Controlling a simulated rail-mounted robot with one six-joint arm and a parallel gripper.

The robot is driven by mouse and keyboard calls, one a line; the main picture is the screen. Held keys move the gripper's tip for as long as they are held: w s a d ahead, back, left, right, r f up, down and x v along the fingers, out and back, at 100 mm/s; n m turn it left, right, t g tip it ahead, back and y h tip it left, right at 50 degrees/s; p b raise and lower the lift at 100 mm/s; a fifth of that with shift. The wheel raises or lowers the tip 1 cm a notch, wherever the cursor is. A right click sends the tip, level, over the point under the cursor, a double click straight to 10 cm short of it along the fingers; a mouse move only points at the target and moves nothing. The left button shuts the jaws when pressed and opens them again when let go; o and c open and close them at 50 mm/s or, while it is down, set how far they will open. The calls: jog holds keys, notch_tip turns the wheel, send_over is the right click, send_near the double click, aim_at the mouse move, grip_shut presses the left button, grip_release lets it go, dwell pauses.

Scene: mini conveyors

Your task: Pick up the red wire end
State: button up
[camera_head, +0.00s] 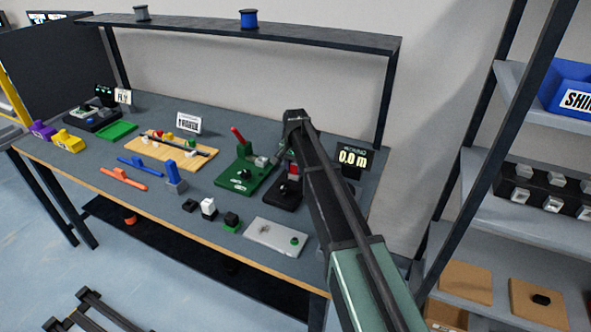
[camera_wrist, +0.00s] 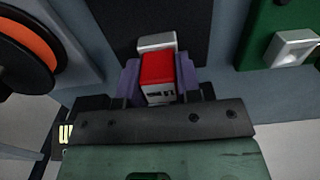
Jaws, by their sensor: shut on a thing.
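The red wire end, seen as a small red block (camera_wrist: 158,72) with a pale, dark-marked front, sits between the two purple fingers of my gripper (camera_wrist: 158,80) in the wrist view. The fingers are closed against its sides. Directly beyond it is a silver block (camera_wrist: 157,41) on a black base; I cannot tell whether they touch. In the head view a small red part (camera_head: 293,169) shows beside my arm, over the black base (camera_head: 284,196). My arm hides most of the gripper there.
A green fixture (camera_head: 246,176) with a red lever stands left of the black base; an orange spool (camera_wrist: 25,48) is at the wrist view's left. A 0.0 m display (camera_head: 352,158) stands behind. A grey plate (camera_head: 272,236) lies in front. A shelf (camera_head: 240,32) spans the table's back.

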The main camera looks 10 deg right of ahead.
jog(key=shift+c, duration=0.4)
notch_tip(320, 180, up, 20)
jog(key=p, duration=2)
jog(key=shift+r, duration=0.15)
